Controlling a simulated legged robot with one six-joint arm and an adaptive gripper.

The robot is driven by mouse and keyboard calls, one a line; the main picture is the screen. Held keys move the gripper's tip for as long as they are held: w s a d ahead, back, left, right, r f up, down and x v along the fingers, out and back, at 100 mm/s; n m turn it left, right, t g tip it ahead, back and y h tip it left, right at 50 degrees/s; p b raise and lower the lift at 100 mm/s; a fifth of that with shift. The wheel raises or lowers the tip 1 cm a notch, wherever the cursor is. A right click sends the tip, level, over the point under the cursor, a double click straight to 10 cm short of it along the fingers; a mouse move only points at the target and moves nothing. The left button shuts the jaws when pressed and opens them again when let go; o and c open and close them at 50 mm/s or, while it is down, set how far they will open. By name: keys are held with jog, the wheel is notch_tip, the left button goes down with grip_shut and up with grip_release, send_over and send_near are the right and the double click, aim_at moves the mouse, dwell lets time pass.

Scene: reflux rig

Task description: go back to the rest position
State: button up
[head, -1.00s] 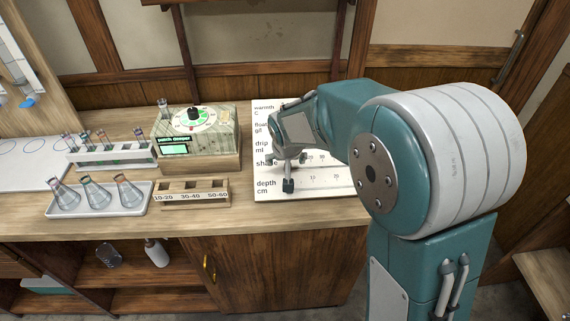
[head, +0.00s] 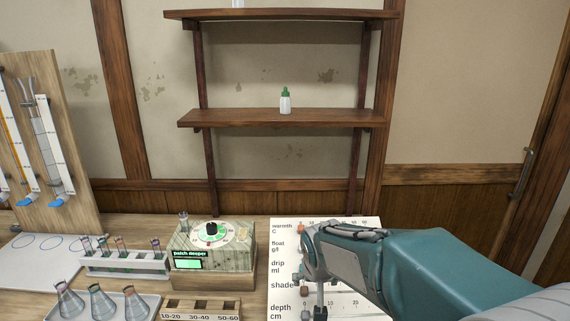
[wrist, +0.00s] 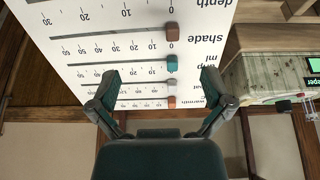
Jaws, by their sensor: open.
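My gripper (head: 318,290) is in front of the white slider board (head: 283,258) at the right of the bench, partly covering it in the head view. In the wrist view my gripper (wrist: 160,108) has its two fingers spread apart with nothing between them. The slider board (wrist: 120,15) appears upside down there, with its scales for warmth, float, drip, shade and depth. The shade slider (wrist: 172,32) is brown and the drip slider (wrist: 172,63) is teal. Both sit near the zero end of their scales.
A dial box (head: 212,275) stands left of the board. A green-capped bottle (head: 285,101) stands on the wall shelf (head: 235,117). The wall right of the shelf is clear.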

jog(key=s+d+r, duration=0.2)
jog(key=s, duration=0.5)
jog(key=s+d+r, duration=0.3)
jog(key=s, duration=0.5)
jog(key=s+d+r, duration=0.2)
jog(key=s+d, duration=0.1)
jog(key=s, duration=0.5)
jog(key=shift+s+r+t, duration=0.15)
jog(key=shift+s+t, duration=0.05)
jog(key=shift+t, duration=0.2)
